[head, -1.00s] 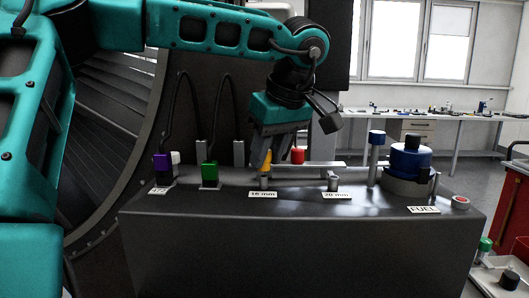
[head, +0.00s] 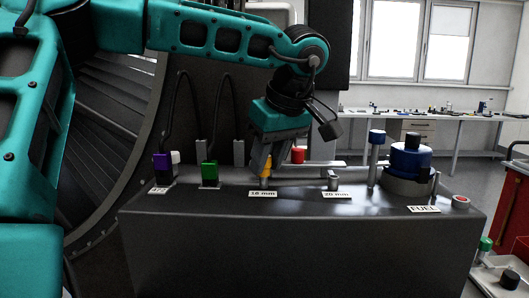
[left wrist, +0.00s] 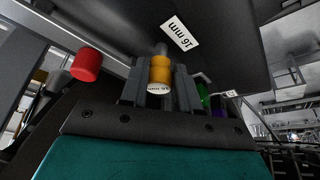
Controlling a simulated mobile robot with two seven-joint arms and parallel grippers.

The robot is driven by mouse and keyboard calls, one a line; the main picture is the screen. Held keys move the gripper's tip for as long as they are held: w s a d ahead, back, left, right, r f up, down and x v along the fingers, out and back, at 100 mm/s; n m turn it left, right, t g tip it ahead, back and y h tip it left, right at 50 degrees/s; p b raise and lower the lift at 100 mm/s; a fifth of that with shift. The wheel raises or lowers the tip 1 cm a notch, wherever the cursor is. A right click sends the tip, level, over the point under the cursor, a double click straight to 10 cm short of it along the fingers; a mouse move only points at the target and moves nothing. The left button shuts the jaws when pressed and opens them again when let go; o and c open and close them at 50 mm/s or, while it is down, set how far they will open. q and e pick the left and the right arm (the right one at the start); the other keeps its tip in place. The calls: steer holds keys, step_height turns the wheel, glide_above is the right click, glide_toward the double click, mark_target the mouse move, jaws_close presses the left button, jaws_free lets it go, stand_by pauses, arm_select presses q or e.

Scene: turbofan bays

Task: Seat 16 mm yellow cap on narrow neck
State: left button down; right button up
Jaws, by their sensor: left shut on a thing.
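The yellow cap (head: 266,167) is at the narrow neck (head: 264,183) behind the "16 mm" label (head: 262,195). In the left wrist view the cap (left wrist: 160,72) lies between my left gripper's fingers (left wrist: 160,90), in line with the grey neck (left wrist: 161,48). My left gripper (head: 265,165) is shut on the cap from above. The cap looks upright and meets the top of the neck; how far down it sits I cannot tell. My right gripper is not in view.
A red cap (head: 298,156) stands just behind right of the gripper. The bare 20 mm neck (head: 333,181) is to the right, then a blue-topped post (head: 377,137) and the blue fuel cap (head: 410,158). Green (head: 209,173) and purple (head: 162,166) connectors stand left.

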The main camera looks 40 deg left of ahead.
arm_select(q)
steer(key=shift+f, duration=0.8)
stand_by(0.8)
steer(key=c, duration=0.9)
jaws_free()
steer(key=shift+o, duration=0.7)
steer(key=shift+c, duration=0.2)
steer(key=o, duration=0.3)
steer(key=shift+s+r, duration=0.1)
steer(key=shift+r, duration=0.05)
steer(key=shift+r, duration=0.1)
